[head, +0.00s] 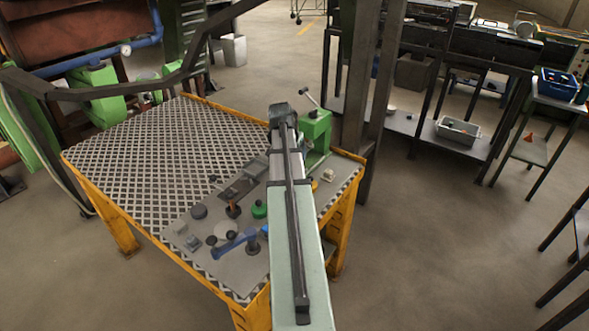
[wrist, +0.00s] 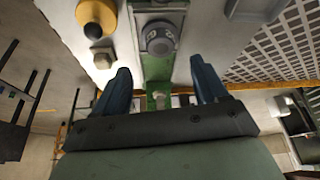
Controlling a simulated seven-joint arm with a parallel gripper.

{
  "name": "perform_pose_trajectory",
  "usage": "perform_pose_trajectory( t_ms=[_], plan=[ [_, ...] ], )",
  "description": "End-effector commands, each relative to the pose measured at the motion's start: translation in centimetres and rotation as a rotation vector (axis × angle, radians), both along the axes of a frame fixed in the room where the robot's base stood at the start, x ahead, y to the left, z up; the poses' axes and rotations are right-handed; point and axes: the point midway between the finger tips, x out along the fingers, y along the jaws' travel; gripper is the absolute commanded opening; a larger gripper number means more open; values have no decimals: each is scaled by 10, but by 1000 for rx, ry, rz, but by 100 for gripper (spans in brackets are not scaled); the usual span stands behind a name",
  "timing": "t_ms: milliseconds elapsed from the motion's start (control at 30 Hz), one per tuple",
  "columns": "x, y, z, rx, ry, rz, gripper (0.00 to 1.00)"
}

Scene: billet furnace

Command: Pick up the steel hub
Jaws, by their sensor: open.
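My gripper (wrist: 160,65) is open and empty in the wrist view, its two dark blue fingers spread apart. A round grey metal piece with small holes in its face (wrist: 160,38), which looks like the steel hub, lies ahead of the gap between the fingers. It sits on or against a grey-and-green fixture (wrist: 157,68); how it is seated I cannot tell. The fingers do not appear to touch it. In the head view my arm covers part of the work area, and I cannot pick out the hub there with certainty. The green machine (head: 316,130) stands beside my arm's far end.
The yellow-framed table (head: 140,150) has a patterned top and a grey mat (head: 190,245) with several small parts. A blue-handled tool (head: 233,244) lies near its front. A dark post (head: 365,80) stands behind the table.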

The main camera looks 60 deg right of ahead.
Motion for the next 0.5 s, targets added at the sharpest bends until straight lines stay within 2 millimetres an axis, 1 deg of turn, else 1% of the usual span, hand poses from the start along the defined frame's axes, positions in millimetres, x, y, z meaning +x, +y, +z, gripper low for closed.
perform_pose_trajectory(
  t_ms=[100,367,500],
  plan=[
    [1,-3,-7,0,0,0,73],
    [1,-5,-15,0,0,0,73],
    [3,-8,-26,1,0,0,73]
  ],
)
